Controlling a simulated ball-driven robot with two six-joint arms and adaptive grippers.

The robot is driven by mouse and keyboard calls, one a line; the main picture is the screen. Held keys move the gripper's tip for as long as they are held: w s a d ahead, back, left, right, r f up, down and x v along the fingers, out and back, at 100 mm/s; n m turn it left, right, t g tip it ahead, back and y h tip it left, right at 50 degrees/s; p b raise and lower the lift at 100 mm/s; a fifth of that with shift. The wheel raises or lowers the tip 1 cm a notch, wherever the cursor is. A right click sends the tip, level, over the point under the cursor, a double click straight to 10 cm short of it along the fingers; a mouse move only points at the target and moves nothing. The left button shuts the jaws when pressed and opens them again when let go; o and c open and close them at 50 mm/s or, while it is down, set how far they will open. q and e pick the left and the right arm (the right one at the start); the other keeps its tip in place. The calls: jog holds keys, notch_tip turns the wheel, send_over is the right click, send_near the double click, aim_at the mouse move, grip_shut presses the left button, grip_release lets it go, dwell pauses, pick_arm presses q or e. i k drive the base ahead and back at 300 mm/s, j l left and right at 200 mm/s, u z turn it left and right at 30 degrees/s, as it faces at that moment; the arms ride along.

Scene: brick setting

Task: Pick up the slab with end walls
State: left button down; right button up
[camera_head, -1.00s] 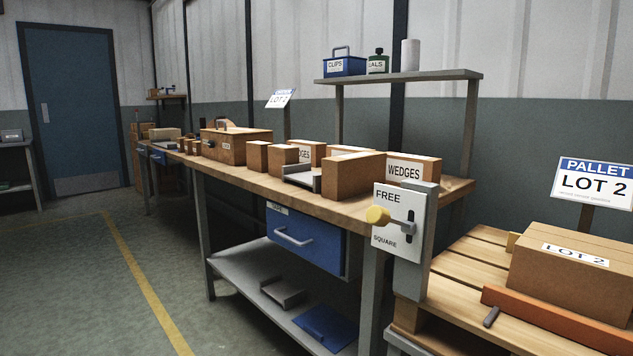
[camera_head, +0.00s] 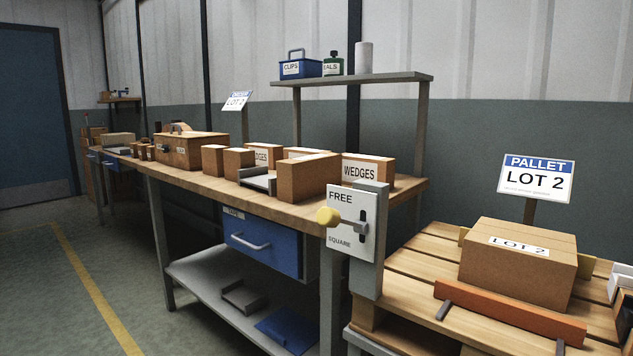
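A low grey slab (camera_head: 258,181) with an upright plate at its near end lies on the workbench, between small brown blocks and a larger brown block. Its far end is partly hidden by the blocks. Another grey slab-like piece (camera_head: 243,297) with raised edges lies on the bench's lower shelf, left of a blue flat piece. I cannot tell for sure which one is the slab with end walls. Both pieces rest free of any gripper.
The workbench (camera_head: 200,184) holds several brown blocks and a WEDGES box (camera_head: 368,171). A FREE/SQUARE lever panel (camera_head: 352,222) stands at its near end. A blue drawer (camera_head: 262,241) hangs below. At right, a pallet (camera_head: 405,275) carries a LOT 2 carton (camera_head: 517,266) and orange bar (camera_head: 508,312).

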aim_at(258, 177)
jog(key=i+j+z, duration=0.15)
jog(key=z, duration=0.2)
jog(key=i+j+z, duration=0.1)
jog(key=z, duration=0.3)
jog(key=j+z, duration=0.35)
jog(key=i+j+z, duration=0.15)
jog(key=j+z, duration=0.25)
jog(key=j, duration=0.9)
jog(key=j+z, duration=0.45)
jog(key=j, duration=0.85)
